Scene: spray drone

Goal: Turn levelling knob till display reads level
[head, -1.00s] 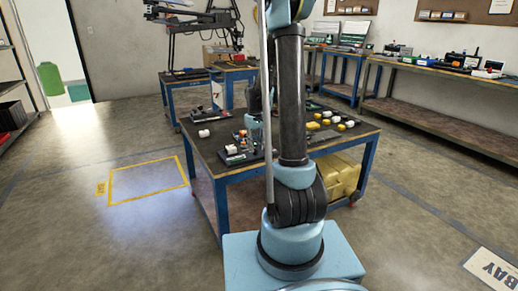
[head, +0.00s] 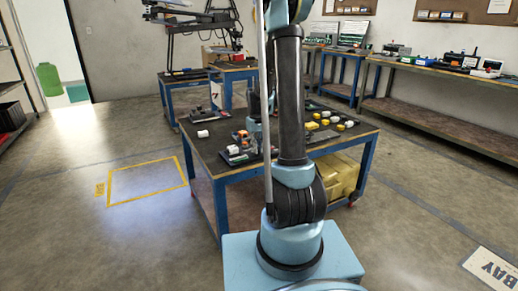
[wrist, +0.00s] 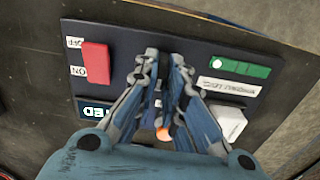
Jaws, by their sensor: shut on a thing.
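In the wrist view my gripper (wrist: 163,66) points down at a dark panel (wrist: 205,50). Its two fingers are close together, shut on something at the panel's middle. The fingers hide most of the held part, which I take as the levelling knob. A green display strip (wrist: 240,67) with small pale marks lies to the right of the fingertips, with a white label (wrist: 228,87) beside it. I cannot read a level from the marks. In the head view my arm hides the gripper.
A red switch (wrist: 95,62) with ON and OFF labels is left of the fingers. A white block (wrist: 230,122) is to the right. A small orange spot (wrist: 163,133) shows between the fingers. The work table (head: 215,163) carries several small parts.

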